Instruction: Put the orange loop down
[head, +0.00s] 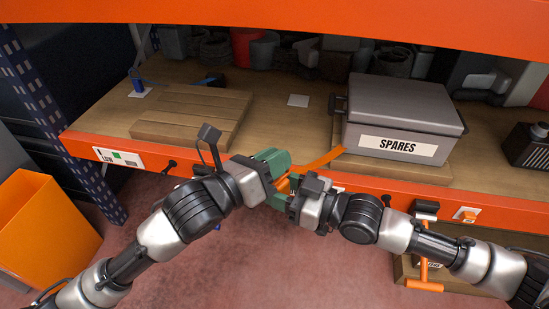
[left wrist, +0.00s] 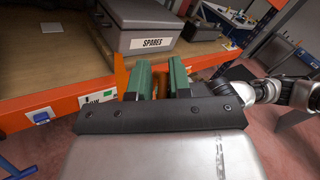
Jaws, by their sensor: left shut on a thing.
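The orange loop (head: 322,161) shows in the head view as a bright strip running up and right from the grippers, in front of the grey box. My left gripper (head: 284,182) has green fingers and is shut on the loop at the shelf's front edge. In the left wrist view the left gripper's fingers (left wrist: 161,80) stand a little apart, with orange between them, and part of the loop (left wrist: 121,76) shows to their left. My right gripper (head: 308,194) is close against the left one. Its fingertips are mostly hidden, and its hold is unclear.
A grey SPARES box (head: 402,116) stands on the shelf (head: 272,105), right of the loop. A slatted wooden board (head: 190,117) lies to the left. Bare shelf lies between them, with a small white card (head: 298,100). The orange beam (head: 400,186) edges the shelf.

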